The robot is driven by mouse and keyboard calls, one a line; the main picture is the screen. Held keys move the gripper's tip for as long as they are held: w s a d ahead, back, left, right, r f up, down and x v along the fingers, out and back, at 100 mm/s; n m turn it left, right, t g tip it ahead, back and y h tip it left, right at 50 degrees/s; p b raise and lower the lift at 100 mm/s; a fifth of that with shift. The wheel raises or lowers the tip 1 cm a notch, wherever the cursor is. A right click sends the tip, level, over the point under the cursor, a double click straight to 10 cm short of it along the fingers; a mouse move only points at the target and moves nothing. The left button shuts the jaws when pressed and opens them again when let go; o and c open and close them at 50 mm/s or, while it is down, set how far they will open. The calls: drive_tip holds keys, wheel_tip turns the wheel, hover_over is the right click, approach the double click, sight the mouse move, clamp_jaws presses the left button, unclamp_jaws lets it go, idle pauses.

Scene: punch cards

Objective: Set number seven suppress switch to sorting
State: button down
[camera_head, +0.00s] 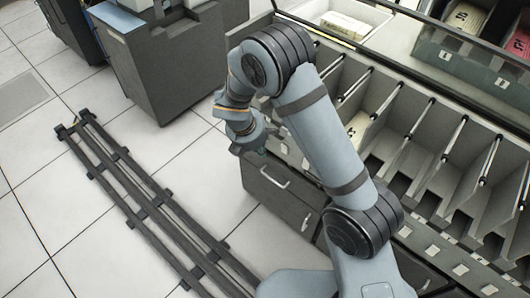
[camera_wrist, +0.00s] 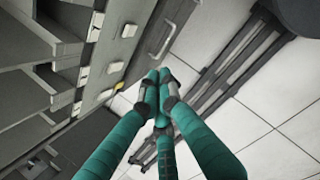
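A grey card machine with a row of slanted pockets (camera_head: 402,155) fills the right of the head view. Small pale plates or labels (camera_head: 432,250) line its front below the pockets; similar ones show at left in the wrist view (camera_wrist: 90,53). I cannot pick out the number seven suppress switch or read any marking. My gripper (camera_head: 247,143) hangs beside the left end of the machine's front, over its drawer side. In the wrist view its teal fingers (camera_wrist: 159,76) come together at the tips, with nothing seen between them.
A drawer or door with a metal handle (camera_head: 273,178) is below the pockets. A dark rail (camera_head: 150,190) runs along the white tiled floor. Another grey cabinet (camera_head: 170,70) stands at upper left. Card trays (camera_head: 470,50) sit on top right. The floor left of the rail is clear.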

sight(284, 150)
drive_tip(key=n, duration=0.1)
drive_tip(key=d+n, duration=0.1)
drive_tip(key=n, duration=0.1)
drive_tip(key=shift+w+d+r+n, duration=0.1)
drive_tip(key=shift+d+n, duration=0.1)
drive_tip(key=shift+n, duration=0.1)
drive_tip(key=w+d+f, duration=0.4)
drive_tip(key=w+f, duration=0.2)
drive_tip(key=f, duration=0.3)
drive_tip(key=shift+d, duration=0.3)
